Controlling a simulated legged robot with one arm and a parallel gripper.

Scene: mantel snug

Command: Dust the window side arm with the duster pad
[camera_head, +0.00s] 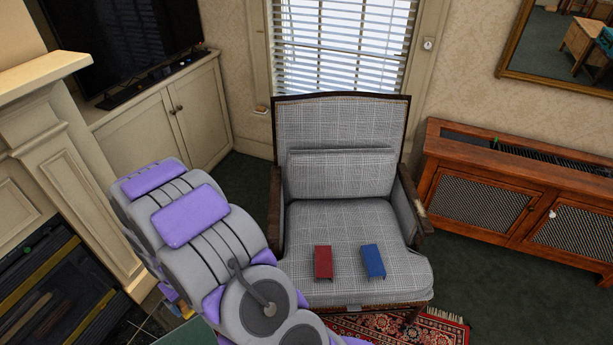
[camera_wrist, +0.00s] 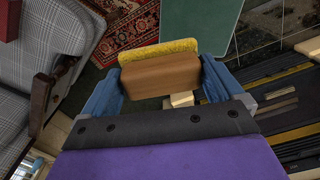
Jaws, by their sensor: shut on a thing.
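The duster pad, a wooden block (camera_wrist: 160,76) with a yellow pad face (camera_wrist: 158,50), is held between the blue fingers of my gripper (camera_wrist: 161,84) in the wrist view. In the head view my arm mostly hides the gripper. The grey checked armchair (camera_head: 345,222) stands before the window (camera_head: 340,45). Its dark wooden arms show at left (camera_head: 276,205) and right (camera_head: 413,200); the right one has a pale patch near its front end. I cannot tell which is the window side arm. One arm (camera_wrist: 48,95) shows left of my gripper in the wrist view, apart from the pad.
A red block (camera_head: 323,262) and a blue block (camera_head: 373,261) lie on the seat. A wooden cabinet (camera_head: 480,205) stands right, a fireplace (camera_head: 55,180) left. A patterned rug (camera_head: 400,328) lies in front. A green flat-topped thing (camera_wrist: 198,25) is beyond the pad. Carpet separates chair and cabinet.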

